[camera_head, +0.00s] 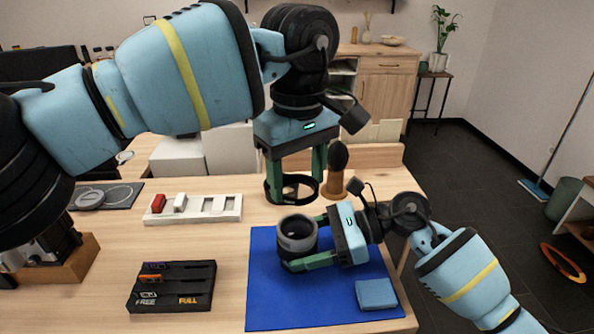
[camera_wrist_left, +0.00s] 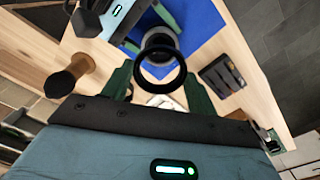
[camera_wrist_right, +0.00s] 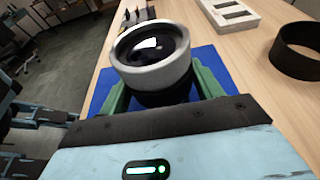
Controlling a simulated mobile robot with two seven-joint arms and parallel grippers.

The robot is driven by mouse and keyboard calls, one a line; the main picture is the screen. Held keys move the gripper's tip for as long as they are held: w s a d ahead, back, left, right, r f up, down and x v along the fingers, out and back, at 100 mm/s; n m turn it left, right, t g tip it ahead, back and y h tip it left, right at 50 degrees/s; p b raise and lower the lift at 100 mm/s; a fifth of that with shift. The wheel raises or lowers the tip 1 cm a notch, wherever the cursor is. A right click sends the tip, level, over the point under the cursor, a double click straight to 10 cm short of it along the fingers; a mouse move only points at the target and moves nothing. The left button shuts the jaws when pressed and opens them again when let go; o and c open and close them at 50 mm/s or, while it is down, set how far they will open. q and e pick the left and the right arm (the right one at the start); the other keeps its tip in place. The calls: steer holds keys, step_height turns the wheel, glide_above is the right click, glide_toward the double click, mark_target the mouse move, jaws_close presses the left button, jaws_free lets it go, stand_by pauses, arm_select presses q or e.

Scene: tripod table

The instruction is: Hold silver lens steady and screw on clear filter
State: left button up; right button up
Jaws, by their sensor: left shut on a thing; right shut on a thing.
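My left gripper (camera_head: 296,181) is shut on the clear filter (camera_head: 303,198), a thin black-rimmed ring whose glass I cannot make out. The ring shows between the green fingers in the left wrist view (camera_wrist_left: 182,74). My right gripper (camera_head: 306,243) is shut on the silver lens (camera_head: 297,244), which is upright over the blue mat (camera_head: 264,305). The lens's silver band (camera_wrist_right: 155,77) and dark glass face up in the right wrist view. In the head view the filter is behind the lens, apart from it. In the left wrist view the ring overlaps the lens.
A wooden-handled brush (camera_head: 334,186) stands right of the left gripper. A black ring (camera_wrist_right: 290,65) is at the right edge of the right wrist view.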

arm_select(q)
glide_above(297, 230)
steer(key=shift+w+d+f, duration=0.1)
steer(key=shift+f, duration=2.95)
steer(key=shift+f, duration=0.8)
stand_by(0.8)
steer(key=shift+m, duration=1.2)
steer(key=shift+m, duration=1.2)
steer(key=shift+f, duration=0.1)
